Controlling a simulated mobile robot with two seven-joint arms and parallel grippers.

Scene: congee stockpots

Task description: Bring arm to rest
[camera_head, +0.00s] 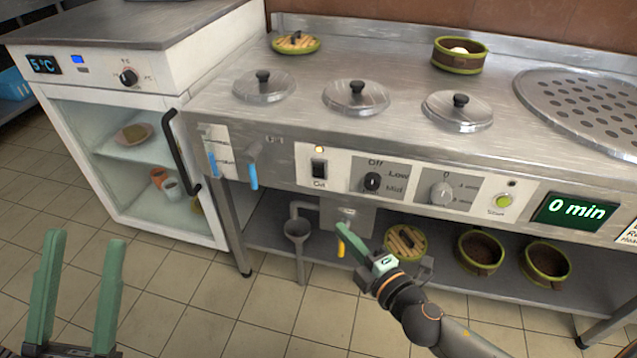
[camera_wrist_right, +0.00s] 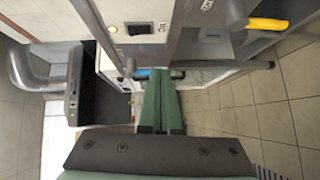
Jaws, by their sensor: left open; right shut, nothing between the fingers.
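My left gripper (camera_head: 80,243) is open and empty at the lower left of the head view, over the tiled floor, its two green fingers pointing up. My right arm (camera_head: 425,318) comes in from the lower right. Its gripper (camera_head: 346,232) is shut with nothing in it, in front of the cooker's lower front. In the right wrist view the green fingers (camera_wrist_right: 160,95) lie side by side. A yellow handle (camera_head: 340,247) shows just beside the right fingertips in the head view; it is apart from them in the right wrist view (camera_wrist_right: 268,24).
The steel cooker (camera_head: 330,135) has three lidded pots, including a middle lid (camera_head: 357,97). A control panel has a lit timer (camera_head: 577,209). Blue-handled taps (camera_head: 253,172) stick out on the left. A glass-door fridge (camera_head: 140,165) stands left. Bowls (camera_head: 481,252) sit on the lower shelf.

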